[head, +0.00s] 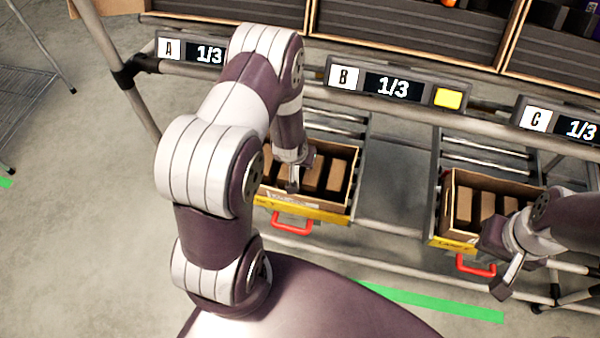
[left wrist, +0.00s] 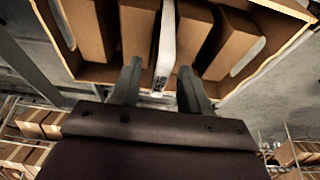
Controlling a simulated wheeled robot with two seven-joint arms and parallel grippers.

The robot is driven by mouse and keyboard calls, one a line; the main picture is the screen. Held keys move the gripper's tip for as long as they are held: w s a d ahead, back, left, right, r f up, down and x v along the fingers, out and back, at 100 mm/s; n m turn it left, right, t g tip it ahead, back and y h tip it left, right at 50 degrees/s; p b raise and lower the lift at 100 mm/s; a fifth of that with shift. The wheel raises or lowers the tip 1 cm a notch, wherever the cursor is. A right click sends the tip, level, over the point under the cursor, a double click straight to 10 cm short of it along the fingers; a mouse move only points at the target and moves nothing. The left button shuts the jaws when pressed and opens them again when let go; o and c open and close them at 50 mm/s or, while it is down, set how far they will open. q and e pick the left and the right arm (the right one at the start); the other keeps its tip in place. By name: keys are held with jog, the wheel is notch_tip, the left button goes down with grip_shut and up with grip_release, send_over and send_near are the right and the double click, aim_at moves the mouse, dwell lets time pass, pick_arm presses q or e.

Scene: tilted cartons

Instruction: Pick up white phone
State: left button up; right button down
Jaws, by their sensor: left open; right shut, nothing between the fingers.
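A thin white item (left wrist: 166,42), which looks like the white phone on edge, stands between brown boxes in an open carton in the left wrist view. My left gripper (left wrist: 159,70) is open, its two fingers on either side of the white item's near end. I cannot tell whether they touch it. In the head view my left gripper (head: 293,180) reaches down over the carton (head: 312,203) below label A, and the phone cannot be made out there. My right gripper (head: 508,268) is shut and empty, in front of the right carton (head: 462,237).
Several brown boxes (left wrist: 232,42) stand close on both sides of the white item. The carton walls (left wrist: 275,55) rise around them. Red handles (head: 292,221) and a metal rail (head: 385,268) lie in front. A label bar with a yellow button (head: 448,98) runs above.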

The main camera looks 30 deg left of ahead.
pick_arm(q)
jog(key=x, duration=0.2)
jog(key=shift+w+f, duration=0.2)
jog(key=shift+f, duration=0.1)
jog(key=shift+r, duration=0.1)
grip_shut()
jog(key=shift+r, duration=0.15)
